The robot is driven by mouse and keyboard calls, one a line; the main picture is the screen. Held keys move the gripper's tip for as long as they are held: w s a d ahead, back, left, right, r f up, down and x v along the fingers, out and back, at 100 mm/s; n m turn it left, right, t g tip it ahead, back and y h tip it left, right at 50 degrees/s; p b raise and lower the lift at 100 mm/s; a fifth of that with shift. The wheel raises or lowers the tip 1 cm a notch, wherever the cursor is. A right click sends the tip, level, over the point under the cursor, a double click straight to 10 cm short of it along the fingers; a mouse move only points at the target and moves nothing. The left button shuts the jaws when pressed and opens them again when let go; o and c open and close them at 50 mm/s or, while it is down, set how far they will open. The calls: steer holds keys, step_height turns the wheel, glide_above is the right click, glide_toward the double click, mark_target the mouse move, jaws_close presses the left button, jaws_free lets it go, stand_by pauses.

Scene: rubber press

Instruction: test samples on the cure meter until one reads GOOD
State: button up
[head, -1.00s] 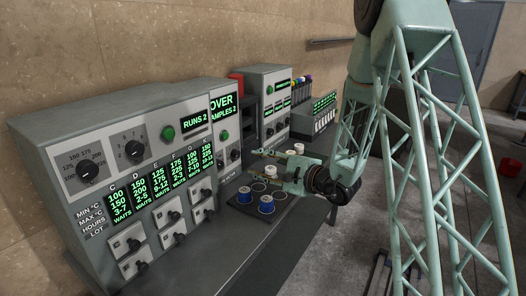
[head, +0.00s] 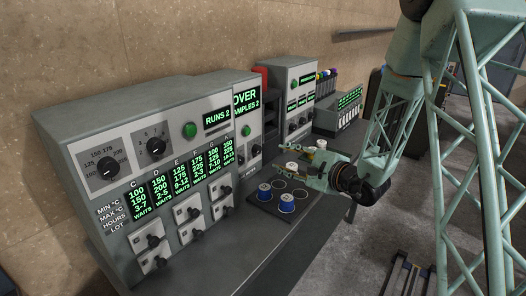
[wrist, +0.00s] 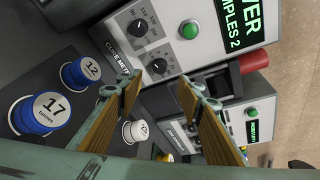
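The cure meter (head: 248,125) stands on the bench. Its green display (head: 246,101) shows "OVER" and "SAMPLES 2"; in the wrist view the display (wrist: 240,25) is partly cut off. My gripper (head: 292,160) hangs over the bench in front of it, its fingers (wrist: 168,88) spread apart with nothing held between them. A white-topped sample (wrist: 136,131) is seen beyond the gap between the fingers. Two blue samples with white tops, labelled 12 (wrist: 82,72) and 17 (wrist: 36,115), sit on the dark tray (head: 266,209) with ring-marked places beside them.
A large grey control panel (head: 105,128) reading "RUNS 2" stands at the left. Another grey machine (head: 291,76) with a green button and a rack of coloured-topped items (head: 346,108) stand farther back. A red part (wrist: 255,60) juts beside the cure meter. The bench front (head: 300,235) is clear.

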mark_target(259, 150)
steer(key=shift+b+x, duration=0.7)
steer(key=shift+x, duration=6.2)
steer(key=shift+c, duration=0.2)
steer(key=c, duration=0.8)
